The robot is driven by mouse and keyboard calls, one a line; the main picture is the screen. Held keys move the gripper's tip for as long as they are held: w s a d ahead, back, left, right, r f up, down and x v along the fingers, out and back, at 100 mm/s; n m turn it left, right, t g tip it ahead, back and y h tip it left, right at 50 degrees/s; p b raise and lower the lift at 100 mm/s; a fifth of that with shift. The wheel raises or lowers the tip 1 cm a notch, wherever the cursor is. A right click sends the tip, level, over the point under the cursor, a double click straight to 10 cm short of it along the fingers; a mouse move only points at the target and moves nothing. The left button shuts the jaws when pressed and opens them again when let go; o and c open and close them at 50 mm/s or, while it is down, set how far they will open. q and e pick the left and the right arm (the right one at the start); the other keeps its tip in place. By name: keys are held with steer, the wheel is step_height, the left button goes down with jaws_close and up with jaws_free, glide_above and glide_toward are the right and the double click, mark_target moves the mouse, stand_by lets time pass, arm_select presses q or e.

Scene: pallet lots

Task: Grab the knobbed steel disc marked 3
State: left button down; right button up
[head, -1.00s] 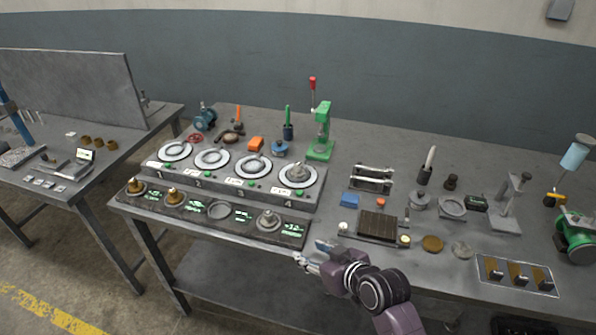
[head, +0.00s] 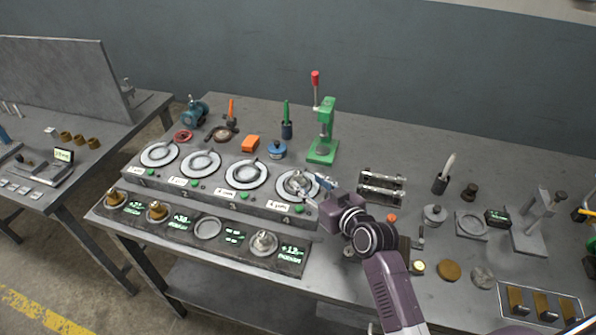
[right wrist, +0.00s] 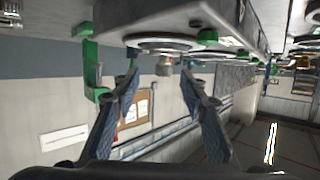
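A knobbed steel disc (head: 296,184) sits on the rightmost of the ringed stations. In the right wrist view, which looks upside down, its knob (right wrist: 164,66) shows between and just beyond the fingertips. Another knobbed steel disc (head: 263,242) sits at the right of the front row. I cannot read a number on either disc. My right gripper (head: 318,187) reaches over the right edge of the rightmost station, close beside the disc there. In the right wrist view the gripper (right wrist: 160,82) is open with nothing between its fingers. My left gripper is not in view.
A green press (head: 322,140) stands behind the rightmost station. Two brass knobbed pieces (head: 157,211) sit on the front row. A steel rack (head: 381,188) and a lidded steel pot (head: 434,215) are to the right. Bare tabletop shows behind the rack.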

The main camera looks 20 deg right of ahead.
mark_target(300, 177)
steer(key=shift+w+a, duration=0.15)
steer(key=shift+w, duration=0.35)
steer(key=shift+w+a+p, duration=0.5)
steer(key=shift+w+p, duration=0.1)
steer(key=shift+w, duration=0.25)
steer(key=x, duration=0.3)
steer(key=shift+w+f+p, duration=0.2)
steer(key=shift+w+p, duration=0.1)
steer(key=c, duration=0.5)
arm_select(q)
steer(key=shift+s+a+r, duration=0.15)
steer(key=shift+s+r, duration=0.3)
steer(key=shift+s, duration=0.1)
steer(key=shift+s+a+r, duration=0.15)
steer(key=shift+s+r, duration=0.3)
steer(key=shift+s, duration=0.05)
arm_select(e)
jaws_close()
